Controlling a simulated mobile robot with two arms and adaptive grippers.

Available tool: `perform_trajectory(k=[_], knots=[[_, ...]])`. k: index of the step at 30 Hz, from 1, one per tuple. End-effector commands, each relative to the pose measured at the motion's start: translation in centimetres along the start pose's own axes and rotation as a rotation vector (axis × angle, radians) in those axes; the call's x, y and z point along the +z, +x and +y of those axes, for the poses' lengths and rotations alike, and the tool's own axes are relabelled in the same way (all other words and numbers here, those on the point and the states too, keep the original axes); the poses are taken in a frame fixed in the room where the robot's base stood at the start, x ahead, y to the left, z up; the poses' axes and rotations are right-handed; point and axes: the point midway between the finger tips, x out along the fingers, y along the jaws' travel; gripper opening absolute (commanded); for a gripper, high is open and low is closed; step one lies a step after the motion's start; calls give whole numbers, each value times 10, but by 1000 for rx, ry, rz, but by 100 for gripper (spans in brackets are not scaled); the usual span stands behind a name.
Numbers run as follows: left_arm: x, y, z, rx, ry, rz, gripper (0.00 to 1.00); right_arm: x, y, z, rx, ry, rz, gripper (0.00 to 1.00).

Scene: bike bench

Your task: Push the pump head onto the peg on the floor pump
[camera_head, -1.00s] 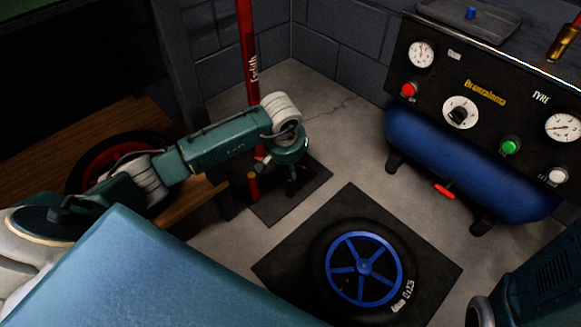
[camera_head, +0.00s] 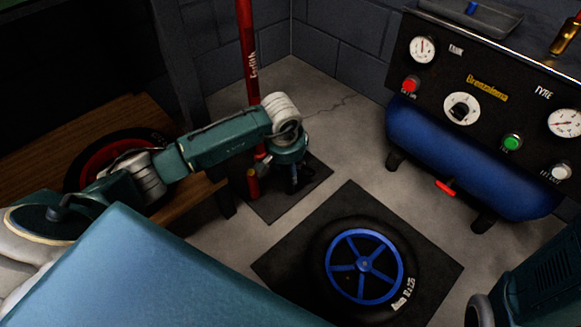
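The floor pump (camera_head: 248,50) is a tall red tube with white lettering, standing on a dark mat by the wall corner. A short red post with a lighter top (camera_head: 253,184) stands low beside it; I cannot tell if this is the peg. My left arm reaches in from the left, and its dark gripper (camera_head: 292,180) points down just right of the pump's lower part, over the mat. The wrist hides much of the fingers and part of the pump's lower end. I cannot make out the pump head or whether the fingers hold it. My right gripper is out of view.
A wheel with a blue rim (camera_head: 364,266) lies on a dark square mat (camera_head: 438,262). A blue compressor tank (camera_head: 460,165) with a gauge panel (camera_head: 485,100) stands at right. A wooden bench (camera_head: 60,150) with a red-rimmed wheel (camera_head: 90,165) is at left. Concrete floor (camera_head: 350,150) lies clear between.

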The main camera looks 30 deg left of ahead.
Motion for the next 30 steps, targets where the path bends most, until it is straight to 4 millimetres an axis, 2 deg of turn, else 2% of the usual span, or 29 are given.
perform_trajectory(k=[5,8,15,21,25,30], knots=[[-1,-8,-1,-1,1,2,49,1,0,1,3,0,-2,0],[-1,-24,0,0,3,4,49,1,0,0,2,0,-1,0],[0,-76,0,1,6,5,49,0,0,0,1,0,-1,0],[1,-108,1,2,5,3,49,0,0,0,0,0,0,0],[2,-118,1,2,6,1,49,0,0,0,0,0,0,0],[3,-121,2,3,5,-1,49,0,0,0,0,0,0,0]])
